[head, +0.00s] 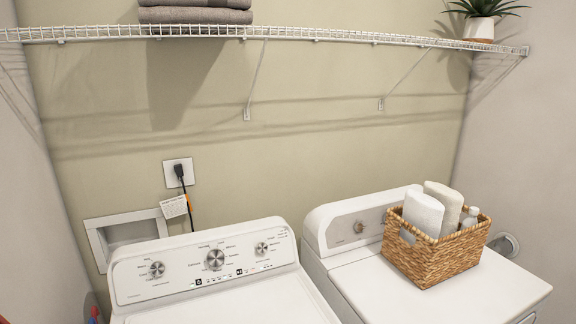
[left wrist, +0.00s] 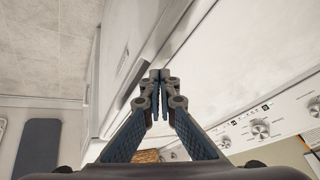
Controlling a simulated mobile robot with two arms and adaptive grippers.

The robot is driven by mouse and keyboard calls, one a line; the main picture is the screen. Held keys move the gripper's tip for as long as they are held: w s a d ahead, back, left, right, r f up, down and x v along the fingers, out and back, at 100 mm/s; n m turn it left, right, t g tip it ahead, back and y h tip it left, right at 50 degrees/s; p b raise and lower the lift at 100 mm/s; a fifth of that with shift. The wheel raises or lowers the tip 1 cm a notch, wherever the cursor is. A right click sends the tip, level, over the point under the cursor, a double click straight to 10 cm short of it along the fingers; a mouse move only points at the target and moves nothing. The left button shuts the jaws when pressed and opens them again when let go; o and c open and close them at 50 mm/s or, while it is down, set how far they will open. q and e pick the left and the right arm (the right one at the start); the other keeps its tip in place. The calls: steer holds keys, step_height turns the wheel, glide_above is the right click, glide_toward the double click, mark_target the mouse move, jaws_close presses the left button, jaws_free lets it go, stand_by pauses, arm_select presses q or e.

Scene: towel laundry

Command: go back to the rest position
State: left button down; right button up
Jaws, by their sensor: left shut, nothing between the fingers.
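My left gripper (left wrist: 160,76) shows in the left wrist view, with its two fingers together and nothing between them. It is over the front edge of a white machine, whose control panel with knobs (left wrist: 261,129) is at the lower right. Neither gripper shows in the head view. My right gripper is not seen in any view.
A white washer (head: 205,264) and a white dryer (head: 350,283) stand side by side. A wicker basket (head: 432,262) with white rolled towels is on the dryer. A wire shelf (head: 300,34) above holds folded grey towels (head: 195,15) and a potted plant (head: 480,27).

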arm_select(q)
steer(key=s+a+n+g+y, duration=0.1)
steer(key=s+a+n+g, duration=0.35)
steer(key=s, duration=0.65)
step_height(320, 180, down, 34)
steer(key=s+b, duration=0.2)
steer(key=b, duration=0.5)
steer(key=s+a+f+b, duration=0.3)
steer(key=s+f+b, duration=0.2)
steer(key=s+f, duration=1.2)
step_height(320, 180, down, 4)
steer(key=shift+a+f+g+y+b, duration=0.15)
steer(key=shift+g+y+b, duration=0.15)
steer(key=shift+g+b, duration=0.15)
